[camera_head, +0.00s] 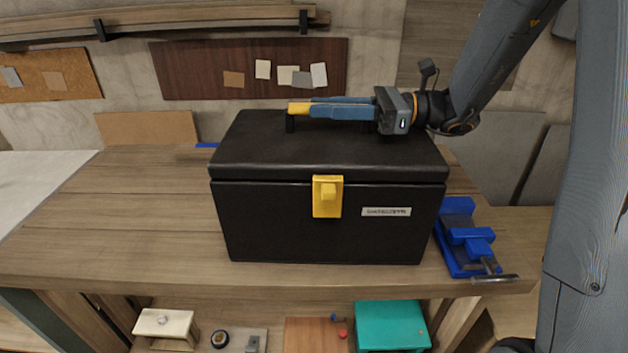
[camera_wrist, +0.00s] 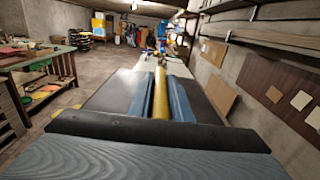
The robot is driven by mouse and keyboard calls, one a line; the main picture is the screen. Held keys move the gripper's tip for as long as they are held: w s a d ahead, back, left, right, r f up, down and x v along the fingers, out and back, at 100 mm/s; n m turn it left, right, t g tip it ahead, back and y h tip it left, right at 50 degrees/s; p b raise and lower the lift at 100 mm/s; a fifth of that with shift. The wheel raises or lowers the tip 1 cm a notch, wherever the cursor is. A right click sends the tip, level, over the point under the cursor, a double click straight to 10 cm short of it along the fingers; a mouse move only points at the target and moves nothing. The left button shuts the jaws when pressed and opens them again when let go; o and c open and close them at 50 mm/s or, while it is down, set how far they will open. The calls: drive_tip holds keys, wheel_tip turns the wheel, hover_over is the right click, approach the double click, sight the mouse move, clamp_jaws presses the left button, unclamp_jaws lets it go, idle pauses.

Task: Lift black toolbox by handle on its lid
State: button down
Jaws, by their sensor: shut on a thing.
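The black toolbox (camera_head: 270,215) stands on the wooden bench, its lid down and its yellow latch (camera_head: 327,196) facing the head camera. Its yellow handle (camera_head: 298,109) runs along the top of the lid on black posts. My gripper (camera_head: 340,108) reaches in from the right, level above the lid, with its blue fingers lying along the handle. The fingers are shut on the handle, one on each side. In the wrist view the yellow handle (camera_wrist: 160,94) lies between the two blue fingers. Most of the handle is hidden by the near finger in the head view.
A blue vise (camera_head: 466,240) sits close to the toolbox's right side at the bench edge. The wooden bench top (camera_head: 130,215) is clear on the left. Wall boards (camera_head: 200,70) and a shelf rail with planks stand behind. A teal box (camera_head: 391,325) is below the bench.

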drive_tip(key=shift+r+p, duration=2.8)
drive_tip(key=shift+r, duration=0.4)
